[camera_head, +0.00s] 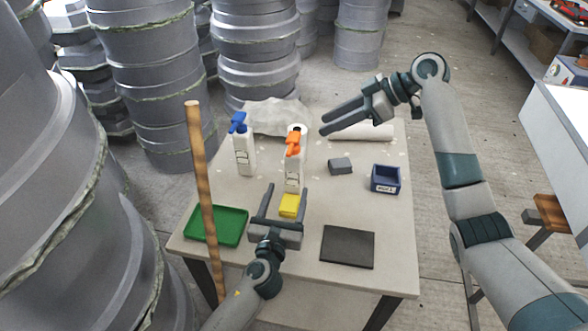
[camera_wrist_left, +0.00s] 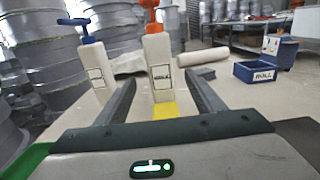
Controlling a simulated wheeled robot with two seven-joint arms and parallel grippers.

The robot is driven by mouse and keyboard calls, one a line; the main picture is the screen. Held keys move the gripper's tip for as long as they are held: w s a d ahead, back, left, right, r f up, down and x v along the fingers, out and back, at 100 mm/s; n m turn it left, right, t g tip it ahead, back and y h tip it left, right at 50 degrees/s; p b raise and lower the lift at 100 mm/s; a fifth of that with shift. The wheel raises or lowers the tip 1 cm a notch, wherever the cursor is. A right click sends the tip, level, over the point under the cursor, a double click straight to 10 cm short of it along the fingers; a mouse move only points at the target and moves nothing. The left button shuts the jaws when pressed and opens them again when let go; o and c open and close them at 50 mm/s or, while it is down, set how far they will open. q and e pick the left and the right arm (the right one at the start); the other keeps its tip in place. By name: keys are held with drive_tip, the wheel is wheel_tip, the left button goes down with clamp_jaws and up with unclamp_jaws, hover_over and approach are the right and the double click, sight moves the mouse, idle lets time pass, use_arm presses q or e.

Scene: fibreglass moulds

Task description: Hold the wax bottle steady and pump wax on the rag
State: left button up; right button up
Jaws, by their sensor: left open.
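A white bottle with an orange pump head (camera_head: 293,172) stands upright near the table's middle. A second white bottle with a blue pump head (camera_head: 243,157) stands to its left. Their labels are too small to read, so I cannot tell which holds wax. My left gripper (camera_head: 287,190) is open and empty, its fingers pointing toward the orange-topped bottle. In the left wrist view that bottle (camera_wrist_left: 160,72) appears between the fingers, seemingly just beyond them. My right gripper (camera_head: 323,124) is open and empty above the table's back right. A flat dark grey square (camera_head: 348,247), possibly the rag, lies front right.
A yellow block (camera_head: 289,204) lies before the orange-topped bottle. A green tray (camera_head: 216,226) and an upright wooden pole (camera_head: 201,175) are at left. A crumpled pale sheet (camera_head: 275,117), white roll (camera_head: 362,132), grey block (camera_head: 340,166) and blue bin (camera_head: 385,179) lie farther back.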

sight(292, 175)
use_arm(q)
drive_tip(key=w, duration=0.3)
drive_tip(key=w+d, duration=0.1)
drive_tip(key=w, duration=0.3)
drive_tip(key=w+d, duration=0.1)
drive_tip(key=w, duration=0.2)
drive_tip(key=shift+w, duration=0.2)
drive_tip(key=c, duration=1.2)
drive_tip(key=shift+c, duration=0.2)
